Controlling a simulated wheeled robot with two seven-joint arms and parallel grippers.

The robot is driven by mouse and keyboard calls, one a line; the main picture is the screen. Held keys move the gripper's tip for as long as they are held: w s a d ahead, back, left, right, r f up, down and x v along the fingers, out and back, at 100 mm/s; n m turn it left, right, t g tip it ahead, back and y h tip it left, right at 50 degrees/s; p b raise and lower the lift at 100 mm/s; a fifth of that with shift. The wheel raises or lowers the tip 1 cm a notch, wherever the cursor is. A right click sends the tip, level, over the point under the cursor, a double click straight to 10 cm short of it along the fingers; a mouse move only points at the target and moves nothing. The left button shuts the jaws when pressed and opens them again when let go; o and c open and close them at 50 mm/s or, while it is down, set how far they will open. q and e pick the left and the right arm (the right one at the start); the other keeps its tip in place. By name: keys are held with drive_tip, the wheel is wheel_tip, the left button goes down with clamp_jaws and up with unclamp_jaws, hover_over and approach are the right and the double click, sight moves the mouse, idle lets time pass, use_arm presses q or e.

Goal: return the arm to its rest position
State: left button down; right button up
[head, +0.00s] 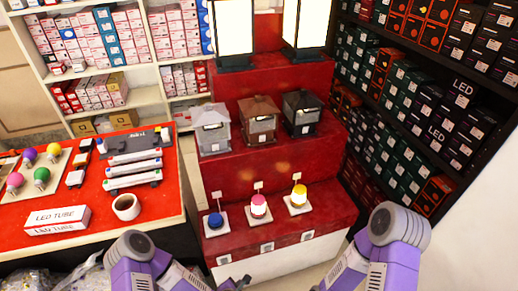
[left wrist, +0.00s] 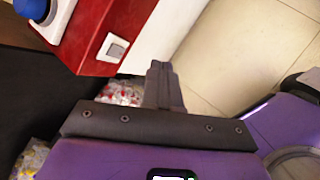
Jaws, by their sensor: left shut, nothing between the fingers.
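My left arm (head: 140,262) comes in at the bottom of the head view, below the red stepped display. The dark left gripper (head: 236,284) shows at the bottom edge, partly cut off. In the left wrist view the left gripper's fingers (left wrist: 159,68) are together with nothing between them, over the pale floor beside the display's red corner. My right arm (head: 395,240) is bent at the lower right of the head view. Its gripper is out of sight.
The red stepped display (head: 270,240) stands just ahead, carrying small lamps (head: 258,207) and lanterns (head: 258,118). A red table (head: 95,205) is at left. A dark shelf (head: 425,110) of boxes is at right. Pale floor (left wrist: 235,50) is clear beside the display.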

use_arm(q)
drive_tip(key=s+a+r+m+g+h, duration=0.2)
drive_tip(key=s+m+g, duration=0.5)
drive_tip(key=m, duration=1.5)
drive_tip(key=s+r, duration=0.1)
drive_tip(key=s, duration=0.2)
drive_tip(key=shift+s+m, duration=0.3)
drive_tip(key=shift+s, duration=0.1)
